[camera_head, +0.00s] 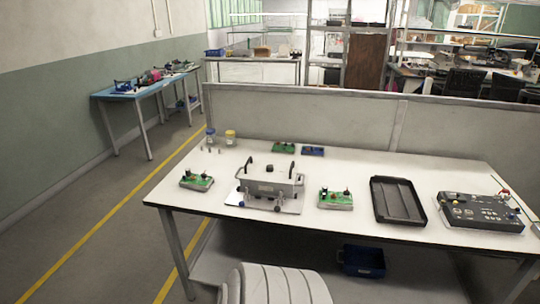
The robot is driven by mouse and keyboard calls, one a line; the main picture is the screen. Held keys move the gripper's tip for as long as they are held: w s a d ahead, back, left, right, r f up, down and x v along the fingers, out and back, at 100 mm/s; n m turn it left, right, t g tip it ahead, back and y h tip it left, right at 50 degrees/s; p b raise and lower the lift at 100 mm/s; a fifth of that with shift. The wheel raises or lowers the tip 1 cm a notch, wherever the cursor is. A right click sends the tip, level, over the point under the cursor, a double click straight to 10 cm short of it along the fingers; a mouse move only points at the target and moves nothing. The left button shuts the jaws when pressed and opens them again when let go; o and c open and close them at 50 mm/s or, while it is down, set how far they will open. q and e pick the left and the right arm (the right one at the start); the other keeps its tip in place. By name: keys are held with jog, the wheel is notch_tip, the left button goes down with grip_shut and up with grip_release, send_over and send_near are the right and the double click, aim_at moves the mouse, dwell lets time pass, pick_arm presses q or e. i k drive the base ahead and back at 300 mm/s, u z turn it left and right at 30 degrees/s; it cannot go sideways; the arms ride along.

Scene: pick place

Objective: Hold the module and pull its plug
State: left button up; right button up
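Several small modules lie on the white table (400,165). A green board module (197,181) with dark and red parts on top sits at the left. Another green module (336,200) with a dark upright part sits right of the table's middle. A third green module (283,147) and a blue one (313,151) lie at the back edge. They are too small to tell which one the task means or which part is its plug. Neither of my grippers is in view.
A grey metal fixture (268,182) with black handles stands between the front green modules. A black tray (398,201) and a black control box (480,212) lie at the right. Two small jars (230,137) stand at the back left. A white ribbed seat (275,284) is in front.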

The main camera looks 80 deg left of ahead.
aim_at(326, 199)
jog(key=u, duration=0.65)
jog(key=k, duration=0.95)
jog(key=u, duration=1.5)
jog(key=i, duration=1.15)
jog(key=u, duration=0.5)
jog(key=i, duration=0.95)
jog(key=z, duration=0.2)
